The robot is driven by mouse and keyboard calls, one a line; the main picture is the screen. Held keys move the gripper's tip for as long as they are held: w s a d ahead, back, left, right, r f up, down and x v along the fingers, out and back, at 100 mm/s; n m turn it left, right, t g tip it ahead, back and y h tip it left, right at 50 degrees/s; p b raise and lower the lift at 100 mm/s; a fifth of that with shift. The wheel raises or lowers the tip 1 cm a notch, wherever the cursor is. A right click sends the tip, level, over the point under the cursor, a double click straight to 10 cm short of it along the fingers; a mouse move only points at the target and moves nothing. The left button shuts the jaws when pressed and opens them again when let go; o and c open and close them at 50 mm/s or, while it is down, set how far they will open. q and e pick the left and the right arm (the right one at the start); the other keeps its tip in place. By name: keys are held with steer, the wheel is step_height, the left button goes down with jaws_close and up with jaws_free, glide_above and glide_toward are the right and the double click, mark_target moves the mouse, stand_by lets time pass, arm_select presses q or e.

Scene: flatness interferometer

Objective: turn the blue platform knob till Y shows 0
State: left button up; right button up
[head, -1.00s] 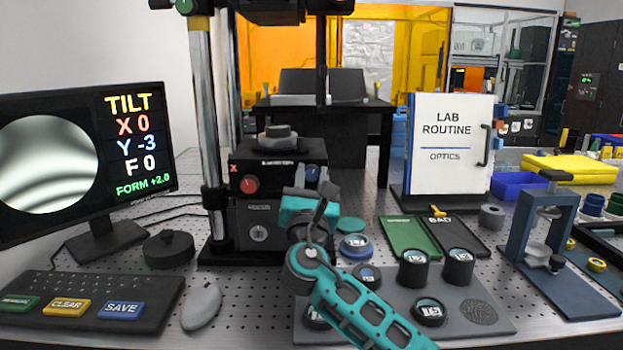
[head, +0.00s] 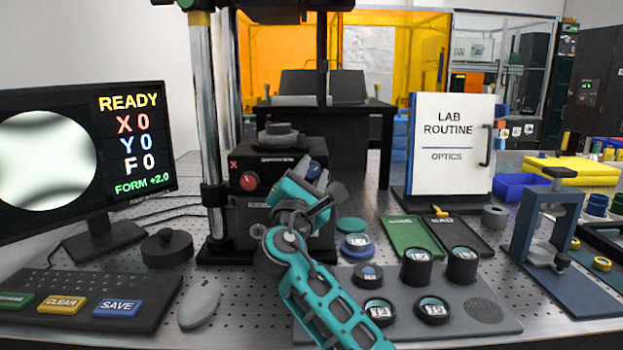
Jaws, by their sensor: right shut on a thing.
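The monitor (head: 130,140) at the left reads READY with X 0, Y 0, F 0 and FORM +2.0. The black interferometer platform (head: 262,228) stands at the centre, with a red knob (head: 249,181) on its left front. The blue knob (head: 314,170) is on its right front, partly hidden by my gripper. My right gripper (head: 314,174), with its teal arm coming from below, is shut on the blue knob. My left gripper is not in view.
A grey tray (head: 470,327) with several labelled optics lies right of my arm. A keyboard (head: 80,285) and mouse (head: 199,303) lie at the front left. Green and black trays, a Lab Routine sign (head: 455,145) and a blue stand (head: 530,240) are to the right.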

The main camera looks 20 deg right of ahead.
steer(key=shift+m+g+h, duration=0.3)
steer(key=shift+m, duration=0.5)
steer(key=o, duration=1)
steer(key=shift+o, duration=0.2)
steer(key=v, duration=1.3)
stand_by(0.5)
